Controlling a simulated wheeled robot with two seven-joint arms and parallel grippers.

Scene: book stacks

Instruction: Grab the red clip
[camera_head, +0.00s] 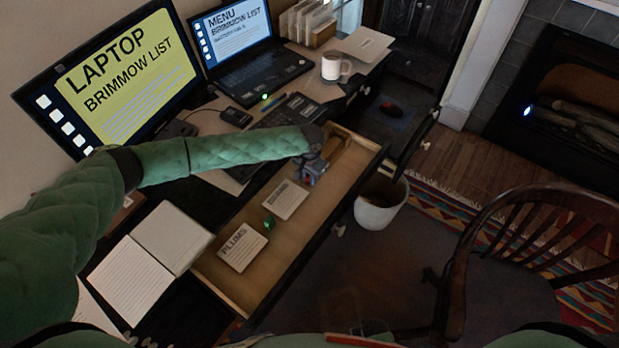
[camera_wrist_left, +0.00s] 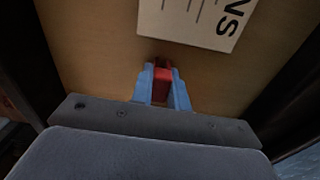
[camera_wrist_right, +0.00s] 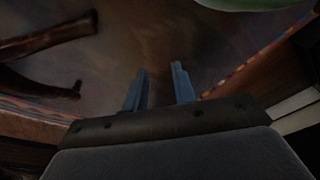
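The red clip (camera_wrist_left: 161,84) shows in the left wrist view between the two blue fingers of my left gripper (camera_wrist_left: 162,80). The fingers press against both its sides, with part of it reaching past the fingertips. In the head view my left gripper (camera_head: 312,174) is down inside the open drawer (camera_head: 262,272), toward its far end, and it hides the clip. In the right wrist view my right gripper (camera_wrist_right: 159,85) is open and empty, with dark floor beyond its fingers.
Cards lie in the drawer, one marked PLUMS (camera_head: 242,248) and another (camera_head: 285,200). On the desk are an open notebook (camera_head: 150,262), a monitor (camera_head: 120,80), a laptop (camera_head: 255,75) and a white mug (camera_head: 333,68). A bin (camera_head: 380,205) and a wooden chair (camera_head: 462,265) stand right of the drawer.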

